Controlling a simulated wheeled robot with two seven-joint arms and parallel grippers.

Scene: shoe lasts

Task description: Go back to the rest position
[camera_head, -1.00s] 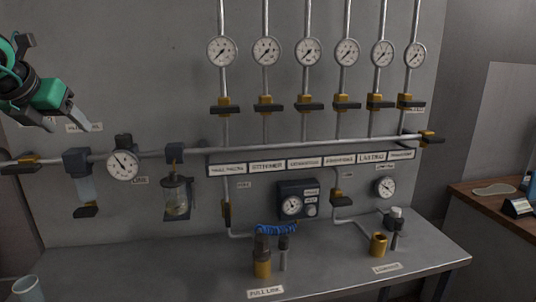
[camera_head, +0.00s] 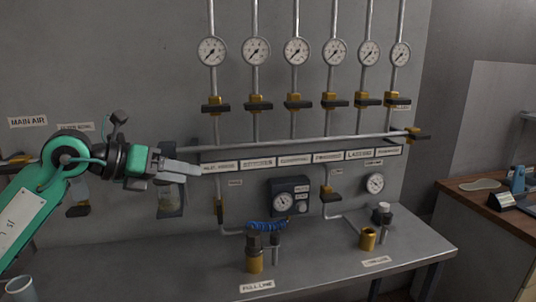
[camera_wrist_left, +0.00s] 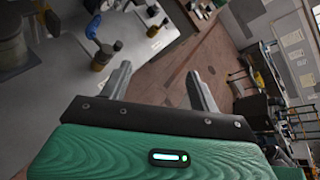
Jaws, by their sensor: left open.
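My left gripper (camera_head: 184,170) reaches in from the left in the head view, in front of the wall pipes, with its fingers pointing right. In the left wrist view its two fingers (camera_wrist_left: 160,88) are spread apart with nothing between them. My right gripper shows in neither view.
A grey bench (camera_head: 330,262) runs under a wall panel with a row of gauges (camera_head: 296,52) and yellow-and-black valves (camera_head: 255,103). A brass fitting (camera_head: 367,239) stands on the bench. A wooden-topped table (camera_head: 500,212) is at the right. Brown floor (camera_wrist_left: 215,60) lies open beyond the fingers.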

